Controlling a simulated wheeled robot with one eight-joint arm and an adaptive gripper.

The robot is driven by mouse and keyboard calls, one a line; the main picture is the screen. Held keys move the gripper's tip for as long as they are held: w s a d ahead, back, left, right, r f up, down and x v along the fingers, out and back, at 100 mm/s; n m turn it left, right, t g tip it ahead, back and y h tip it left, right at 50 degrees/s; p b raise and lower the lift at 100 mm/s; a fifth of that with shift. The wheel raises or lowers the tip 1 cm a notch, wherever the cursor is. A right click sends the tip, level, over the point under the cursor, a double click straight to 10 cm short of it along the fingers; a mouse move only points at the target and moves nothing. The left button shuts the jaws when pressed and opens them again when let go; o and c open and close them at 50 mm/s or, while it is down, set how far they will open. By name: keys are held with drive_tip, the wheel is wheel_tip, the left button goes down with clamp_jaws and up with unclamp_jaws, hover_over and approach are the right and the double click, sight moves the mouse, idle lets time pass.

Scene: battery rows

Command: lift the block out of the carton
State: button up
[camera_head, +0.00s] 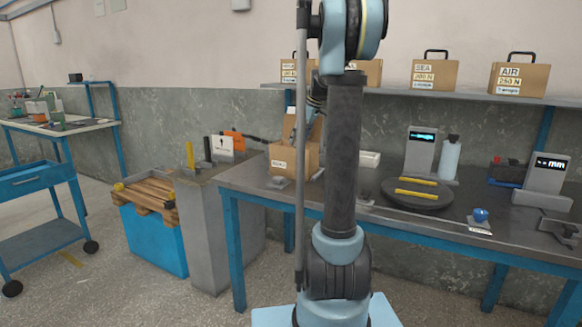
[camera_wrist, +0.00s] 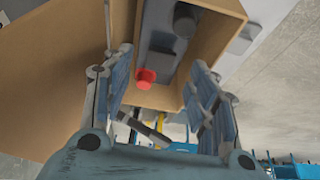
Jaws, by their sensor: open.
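The open cardboard carton (camera_head: 283,158) stands on the left end of the workbench, its flap raised. In the wrist view the carton (camera_wrist: 215,45) shows from above, with a wide flap at left. Inside lies the dark grey block (camera_wrist: 160,45), with a red knob (camera_wrist: 146,77) and a black knob (camera_wrist: 184,20) on top. My gripper (camera_wrist: 160,72) is open, its fingers apart on either side of the block's near end in the picture. I cannot tell whether they touch it. In the head view my arm hides most of the gripper.
Closed cartons (camera_head: 434,75) sit on the shelf above. A grey pedestal (camera_head: 212,225) and a blue bin (camera_head: 155,240) with a pallet stand at left.

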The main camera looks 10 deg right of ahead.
drive_tip(key=shift+x, duration=1.95)
drive_tip(key=shift+w, duration=0.1)
drive_tip(key=shift+c, duration=0.3)
clamp_jaws()
